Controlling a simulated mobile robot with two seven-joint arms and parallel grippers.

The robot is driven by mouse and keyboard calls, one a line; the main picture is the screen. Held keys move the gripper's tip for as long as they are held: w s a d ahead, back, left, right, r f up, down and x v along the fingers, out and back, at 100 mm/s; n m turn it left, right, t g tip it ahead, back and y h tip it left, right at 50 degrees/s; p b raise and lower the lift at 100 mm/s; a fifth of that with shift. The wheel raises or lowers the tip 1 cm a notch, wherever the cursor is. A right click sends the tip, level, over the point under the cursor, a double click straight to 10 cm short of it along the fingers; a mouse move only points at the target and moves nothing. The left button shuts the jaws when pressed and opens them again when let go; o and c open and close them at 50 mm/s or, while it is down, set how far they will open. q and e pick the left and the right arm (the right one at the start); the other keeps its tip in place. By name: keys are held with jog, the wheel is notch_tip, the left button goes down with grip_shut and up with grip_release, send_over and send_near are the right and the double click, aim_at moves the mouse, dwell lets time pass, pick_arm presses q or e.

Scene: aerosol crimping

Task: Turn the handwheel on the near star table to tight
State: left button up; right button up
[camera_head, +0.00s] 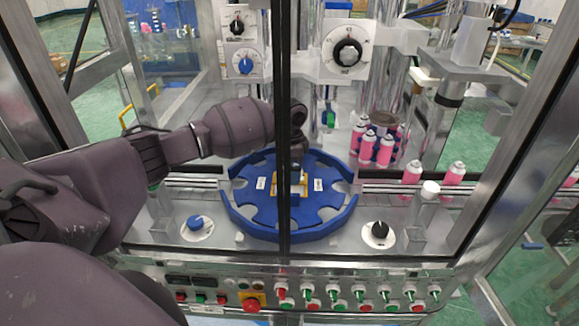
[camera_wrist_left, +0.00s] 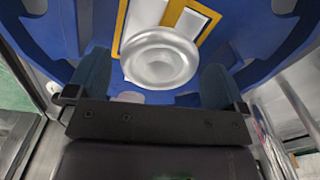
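The near star table (camera_head: 245,203) is a blue notched disc in the middle of the head view. Its handwheel (camera_wrist_left: 160,57) is a round silver knob in the left wrist view, beside a yellow frame (camera_wrist_left: 204,22). In the head view the handwheel is hidden or too small to tell behind the dark door post and my arm. My left gripper (camera_head: 297,150) is over the star table, pointing down, partly covered by the post. In the left wrist view its two fingers (camera_wrist_left: 154,72) are spread wide on either side of the handwheel, with gaps visible. My right gripper is not in view.
A dark upright post (camera_head: 283,110) crosses in front of the star table. Pink cans (camera_head: 367,146) stand behind it at right, with more on the right rail (camera_head: 412,172). Dial knobs (camera_head: 380,230) flank the table. A button panel (camera_head: 340,295) runs along the front.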

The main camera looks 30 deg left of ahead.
pick_arm(q)
notch_tip(320, 180, up, 11)
jog(key=b, duration=0.1)
dwell(0.7)
jog(key=shift+s+f, duration=0.1)
jog(key=shift+f, duration=0.15)
dwell(0.5)
